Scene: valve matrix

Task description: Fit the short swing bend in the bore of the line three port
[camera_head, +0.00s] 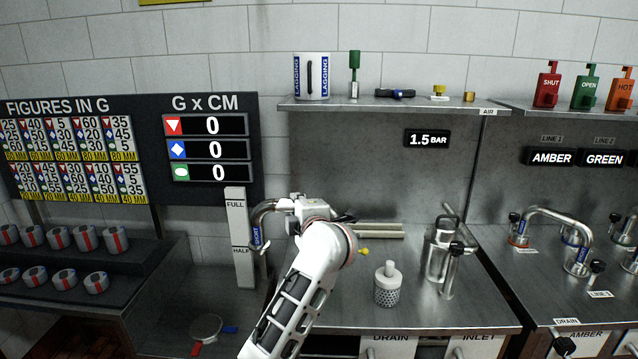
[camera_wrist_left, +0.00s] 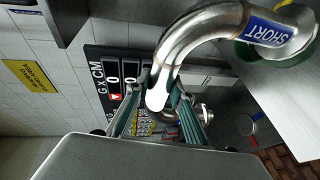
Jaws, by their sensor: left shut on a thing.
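The short swing bend (camera_head: 265,210) is a curved steel pipe with a blue SHORT label. My left gripper (camera_head: 288,206) is shut on one end of it and holds it in the air above the left part of the steel bench. In the left wrist view the bend (camera_wrist_left: 200,32) arches from between the two fingers of the gripper (camera_wrist_left: 160,100) up to the right, its labelled end by a green ring. The line three port is not identifiable; LINE 1 and LINE 2 signs show at the right. My right gripper is not in view.
A white FULL/HALF post (camera_head: 239,240) stands close left of the bend. A perforated strainer (camera_head: 387,285) and a steel lidded vessel (camera_head: 440,250) stand on the bench. A bent pipe (camera_head: 555,220) spans fittings on the right bench. A shelf (camera_head: 400,105) overhangs the back.

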